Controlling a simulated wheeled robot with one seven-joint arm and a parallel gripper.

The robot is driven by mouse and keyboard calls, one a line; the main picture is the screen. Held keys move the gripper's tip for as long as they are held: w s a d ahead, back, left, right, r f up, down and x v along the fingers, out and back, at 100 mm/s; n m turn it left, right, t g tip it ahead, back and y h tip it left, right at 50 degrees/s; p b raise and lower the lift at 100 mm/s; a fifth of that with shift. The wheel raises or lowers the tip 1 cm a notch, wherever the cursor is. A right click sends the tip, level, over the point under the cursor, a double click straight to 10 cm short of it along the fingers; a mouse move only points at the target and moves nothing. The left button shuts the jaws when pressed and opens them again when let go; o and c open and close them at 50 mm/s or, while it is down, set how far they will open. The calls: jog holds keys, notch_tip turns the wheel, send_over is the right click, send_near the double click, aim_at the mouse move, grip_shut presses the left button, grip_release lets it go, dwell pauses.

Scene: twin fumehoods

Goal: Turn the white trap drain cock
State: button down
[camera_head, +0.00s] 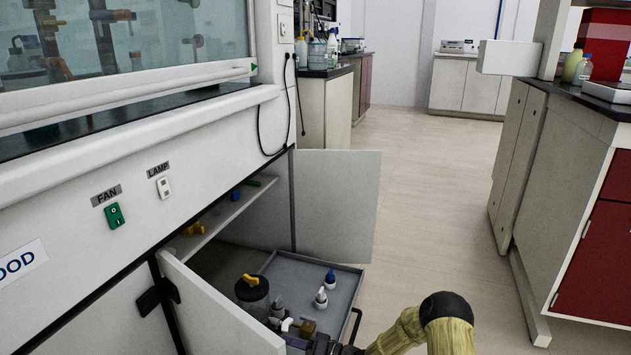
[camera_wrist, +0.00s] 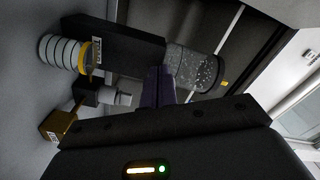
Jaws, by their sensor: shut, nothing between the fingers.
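A small white handle (camera_head: 287,324), which looks like the white trap drain cock, shows low in the open cabinet, at the near end of the grey tray (camera_head: 345,296). A brassy block (camera_head: 307,327) sits just right of it. My gripper (camera_head: 322,344) is at the bottom edge of the head view, close to these parts and partly cut off. In the wrist view my gripper's dark fingers (camera_wrist: 160,88) are together and empty. A pale stub (camera_wrist: 122,98) lies left of them; I cannot tell whether it is the cock. A clear speckled cylinder (camera_wrist: 196,67) is beyond the fingers.
A dark jar with a yellow top (camera_head: 251,290) and a blue-capped bottle (camera_head: 330,279) stand on the tray. Open cabinet doors flank it, the near one (camera_head: 215,315) and the far one (camera_head: 340,200). The floor (camera_head: 430,200) to the right is clear.

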jog(key=p+v, duration=0.1)
jog(key=v, duration=0.5)
dwell(0.4)
